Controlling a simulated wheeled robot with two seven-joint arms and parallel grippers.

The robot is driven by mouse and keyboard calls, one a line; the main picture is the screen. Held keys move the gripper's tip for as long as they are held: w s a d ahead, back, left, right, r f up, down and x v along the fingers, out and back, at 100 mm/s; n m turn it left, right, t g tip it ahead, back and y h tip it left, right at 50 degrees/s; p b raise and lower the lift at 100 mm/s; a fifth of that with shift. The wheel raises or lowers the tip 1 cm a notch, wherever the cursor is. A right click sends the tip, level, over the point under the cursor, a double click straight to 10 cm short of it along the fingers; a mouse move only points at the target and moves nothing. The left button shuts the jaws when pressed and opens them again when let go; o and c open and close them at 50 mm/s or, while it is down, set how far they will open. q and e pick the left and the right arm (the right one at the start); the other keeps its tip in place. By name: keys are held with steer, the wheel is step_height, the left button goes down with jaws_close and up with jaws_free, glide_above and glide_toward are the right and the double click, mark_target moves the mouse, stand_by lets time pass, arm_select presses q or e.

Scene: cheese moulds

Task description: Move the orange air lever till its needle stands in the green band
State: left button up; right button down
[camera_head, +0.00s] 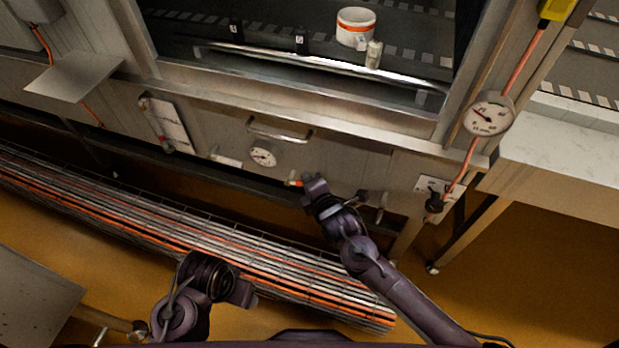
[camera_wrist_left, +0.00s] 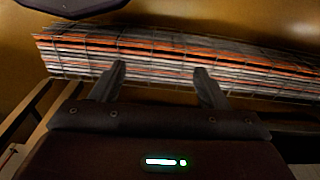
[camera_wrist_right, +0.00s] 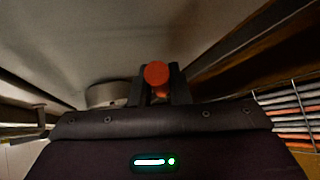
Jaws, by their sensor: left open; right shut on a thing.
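The orange air lever (camera_head: 293,183) sticks out low on the steel front panel. My right gripper (camera_head: 304,183) is shut on it; in the right wrist view the lever's round orange end (camera_wrist_right: 156,72) shows between the two fingers (camera_wrist_right: 156,90). A round white gauge (camera_head: 263,157) sits on the panel to the left of the lever. Its needle and green band are too small to read surely. The gauge body seems to show in the right wrist view (camera_wrist_right: 107,94), its face hidden. My left gripper (camera_wrist_left: 160,80) is open and empty above a bundle of rods.
A second gauge (camera_head: 489,113) hangs on an orange hose at the right. A bar handle (camera_head: 279,133) crosses above the first gauge. The long caged bundle of rods (camera_head: 150,222) lies below the panel. A white, orange-banded tub (camera_head: 355,27) stands behind the window.

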steer(key=p, duration=0.1)
steer(key=r+h+p, duration=0.1)
steer(key=p, duration=0.1)
steer(key=shift+w+a+n+g, duration=0.1)
steer(key=shift+a+n+g, duration=0.05)
steer(key=shift+n+g, duration=0.2)
arm_select(q)
step_height(320, 180, down, 12)
steer(key=a, duration=0.1)
steer(key=shift+a+f+n+t, duration=0.15)
steer(key=shift+f+n+t, duration=0.1)
steer(key=shift+n+t, duration=0.05)
arm_select(e)
steer(key=shift+f, duration=0.15)
steer(key=c, duration=1.4)
jaws_free()
steer(key=shift+o, duration=0.2)
steer(key=shift+s, duration=0.2)
arm_select(q)
steer(key=f, duration=0.1)
steer(key=s+a+f+p, duration=0.1)
steer(key=f, duration=0.1)
steer(key=s+f+p, duration=0.1)
steer(key=f, duration=0.1)
steer(key=shift+a, duration=0.3)
arm_select(e)
steer(key=v, duration=0.7)
steer(key=shift+s+r, duration=0.15)
steer(key=shift+r, duration=0.05)
